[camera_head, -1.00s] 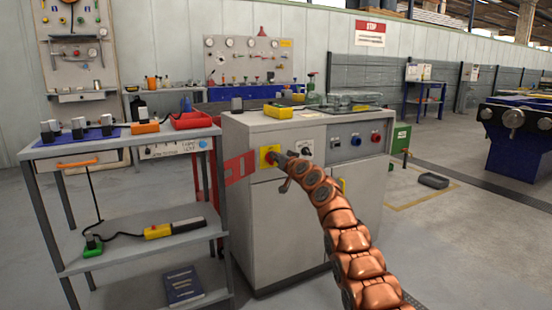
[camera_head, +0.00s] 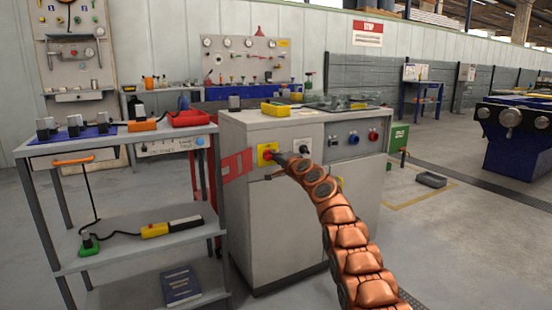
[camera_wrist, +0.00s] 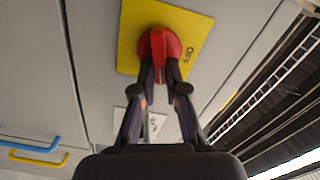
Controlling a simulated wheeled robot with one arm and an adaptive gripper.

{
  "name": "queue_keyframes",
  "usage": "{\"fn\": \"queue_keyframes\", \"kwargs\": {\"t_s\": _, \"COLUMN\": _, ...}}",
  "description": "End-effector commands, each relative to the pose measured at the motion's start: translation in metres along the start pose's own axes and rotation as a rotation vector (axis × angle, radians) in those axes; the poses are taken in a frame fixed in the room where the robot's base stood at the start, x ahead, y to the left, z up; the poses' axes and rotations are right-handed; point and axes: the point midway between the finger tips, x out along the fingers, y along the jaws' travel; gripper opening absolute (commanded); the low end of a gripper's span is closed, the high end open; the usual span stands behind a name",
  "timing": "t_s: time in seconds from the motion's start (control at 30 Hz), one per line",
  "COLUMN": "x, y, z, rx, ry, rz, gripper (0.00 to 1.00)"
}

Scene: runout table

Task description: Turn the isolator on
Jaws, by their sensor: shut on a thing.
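The isolator has a red rotary knob (camera_wrist: 160,46) on a square yellow plate (camera_wrist: 192,28) with "OFF" lettering near one edge. The plate also shows in the head view (camera_head: 263,149), on the upper front of a grey cabinet (camera_head: 282,210). In the wrist view my gripper (camera_wrist: 160,78) has its two fingers on either side of the knob's grip bar, shut on it. The bar runs roughly up and down in the wrist picture, with the plate tilted behind it. In the head view my gripper (camera_head: 274,157) hides part of the knob.
A white plate with a black knob (camera_head: 305,149) sits right beside the yellow one. Blue and red sockets (camera_head: 354,140) are further right. A grey cart (camera_head: 120,251) stands close on the left. The floor to the right is open.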

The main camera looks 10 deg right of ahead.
Motion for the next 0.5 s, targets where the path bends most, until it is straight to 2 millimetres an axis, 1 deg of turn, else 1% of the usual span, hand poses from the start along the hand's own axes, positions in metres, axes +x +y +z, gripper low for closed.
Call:
{"fn": "queue_keyframes", "kwargs": {"t_s": 0.2, "x": -0.0007, "y": 0.0032, "z": -0.0021, "rx": 0.154, "ry": 0.004, "rz": 0.0, "gripper": 0.0}}
{"fn": "queue_keyframes", "kwargs": {"t_s": 0.5, "x": -0.0003, "y": 0.0046, "z": -0.0011, "rx": 0.274, "ry": 0.003, "rz": 0.0, "gripper": 0.0}}
